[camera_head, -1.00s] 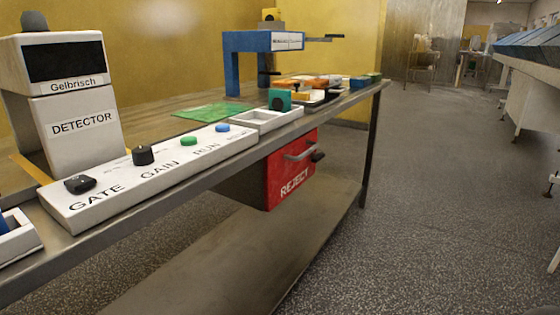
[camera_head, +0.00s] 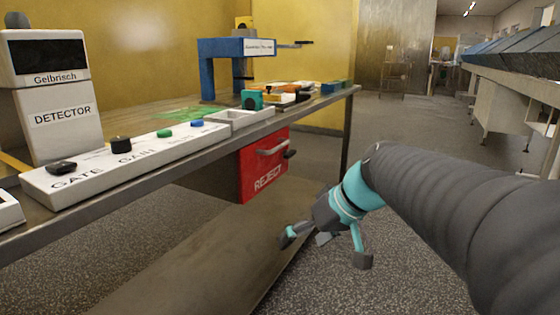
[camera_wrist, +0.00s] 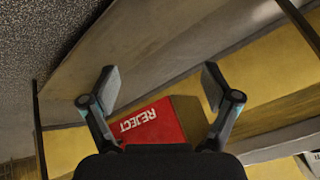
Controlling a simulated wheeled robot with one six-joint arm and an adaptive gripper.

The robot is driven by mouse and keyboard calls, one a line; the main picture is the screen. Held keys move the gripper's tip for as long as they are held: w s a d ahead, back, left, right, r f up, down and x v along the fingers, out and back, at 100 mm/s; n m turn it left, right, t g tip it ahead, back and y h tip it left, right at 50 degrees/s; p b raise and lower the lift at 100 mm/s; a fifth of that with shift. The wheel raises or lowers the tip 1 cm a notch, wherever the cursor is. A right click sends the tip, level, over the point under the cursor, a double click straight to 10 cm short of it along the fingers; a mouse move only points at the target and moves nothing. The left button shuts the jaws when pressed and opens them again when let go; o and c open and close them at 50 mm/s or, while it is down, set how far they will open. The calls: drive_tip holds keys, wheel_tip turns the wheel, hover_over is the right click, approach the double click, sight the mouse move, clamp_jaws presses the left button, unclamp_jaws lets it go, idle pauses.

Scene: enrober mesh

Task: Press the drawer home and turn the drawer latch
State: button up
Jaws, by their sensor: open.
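The red drawer (camera_head: 264,167) marked REJECT hangs under the bench top, with a grey bar handle (camera_head: 272,147) on its front. A dark latch knob (camera_head: 290,153) sits at the right side of its front. Whether the drawer stands out from its housing is hard to tell. My gripper (camera_head: 325,247) is open and empty, below and to the right of the drawer, apart from it. In the wrist view the drawer (camera_wrist: 150,122) shows upside down between my open fingers, partly covered by the gripper body; handle and latch are hidden there.
The bench top carries a detector (camera_head: 62,105), a control panel (camera_head: 120,165) with knobs and buttons, a white tray (camera_head: 240,118) and a blue stand (camera_head: 208,75). A lower shelf (camera_head: 200,245) runs beneath. The floor to the right is open.

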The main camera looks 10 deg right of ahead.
drive_tip(key=w+d+r+n+t+y+b, duration=0.1)
drive_tip(key=w+d+r+n+y+b, duration=0.15)
drive_tip(key=w, duration=0.95)
drive_tip(key=n+t+y+b, duration=0.2)
drive_tip(key=n+t+y, duration=0.3)
drive_tip(key=y, duration=0.2)
approach(293, 154)
drive_tip(key=shift+h, duration=0.25)
drive_tip(key=p+x, duration=0.1)
drive_tip(key=x, duration=0.8)
drive_tip(key=shift+w+a+r, duration=0.1)
drive_tip(key=shift+a+r, duration=0.05)
drive_tip(key=shift+a, duration=0.15)
drive_tip(key=c, duration=1.1)
drive_tip(key=shift+c, duration=0.2)
